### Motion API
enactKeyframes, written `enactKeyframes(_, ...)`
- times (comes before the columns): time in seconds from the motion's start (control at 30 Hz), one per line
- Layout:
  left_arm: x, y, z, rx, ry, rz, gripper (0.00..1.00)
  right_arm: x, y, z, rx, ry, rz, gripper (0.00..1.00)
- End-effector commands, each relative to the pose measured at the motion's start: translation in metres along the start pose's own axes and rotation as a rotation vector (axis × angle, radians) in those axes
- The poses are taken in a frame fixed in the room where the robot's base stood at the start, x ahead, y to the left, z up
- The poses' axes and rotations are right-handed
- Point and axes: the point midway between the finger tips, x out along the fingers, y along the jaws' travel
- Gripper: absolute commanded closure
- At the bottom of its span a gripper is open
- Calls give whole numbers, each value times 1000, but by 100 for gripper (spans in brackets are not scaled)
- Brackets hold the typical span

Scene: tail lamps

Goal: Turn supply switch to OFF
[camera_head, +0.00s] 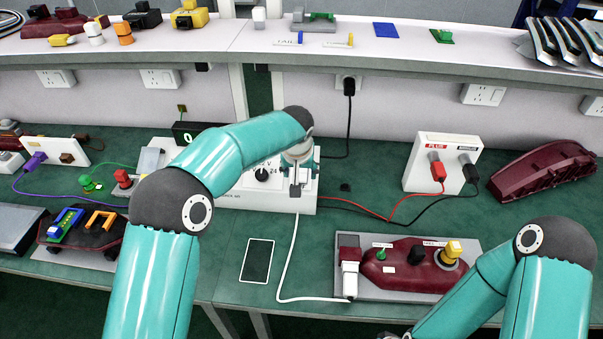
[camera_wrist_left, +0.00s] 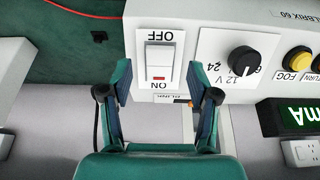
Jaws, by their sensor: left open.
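The white supply switch (camera_wrist_left: 159,62) shows in the left wrist view as a rocker on a white plate, with OFF printed at its upper end and ON at its lower end. A red mark shows near the ON end. It is on the front of a white supply box (camera_head: 268,200), also in the left wrist view (camera_wrist_left: 203,14). My left gripper (camera_head: 296,188) is open in front of the box; its fingers (camera_wrist_left: 165,85) stand either side of the switch's lower part, with no clear contact. In the head view the gripper hides the switch. My right gripper is mostly cut off at the bottom edge.
A black knob (camera_wrist_left: 243,60) and a yellow button (camera_wrist_left: 298,60) sit beside the switch. A white terminal block (camera_head: 422,150) with red and black leads stands right of the box. A dark red lamp (camera_head: 400,268) and a tablet (camera_head: 257,260) lie in front on the green bench.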

Motion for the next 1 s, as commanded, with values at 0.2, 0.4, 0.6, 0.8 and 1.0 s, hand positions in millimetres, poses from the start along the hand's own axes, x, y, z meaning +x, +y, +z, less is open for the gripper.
enactKeyframes(0.2,25,0,0,-1,0,0,40,-5,-2,0,0,0,0,100)
enactKeyframes(0.4,31,-1,0,-2,1,0,40,-5,-2,0,0,0,0,100)
enactKeyframes(0.6,31,-1,0,-2,1,0,41,-5,-2,0,0,0,0,100)
enactKeyframes(0.8,31,0,0,-1,1,0,75,-5,-2,0,0,0,0,100)
enactKeyframes(1.0,31,0,0,-1,1,0,100,-5,-2,0,0,0,0,100)
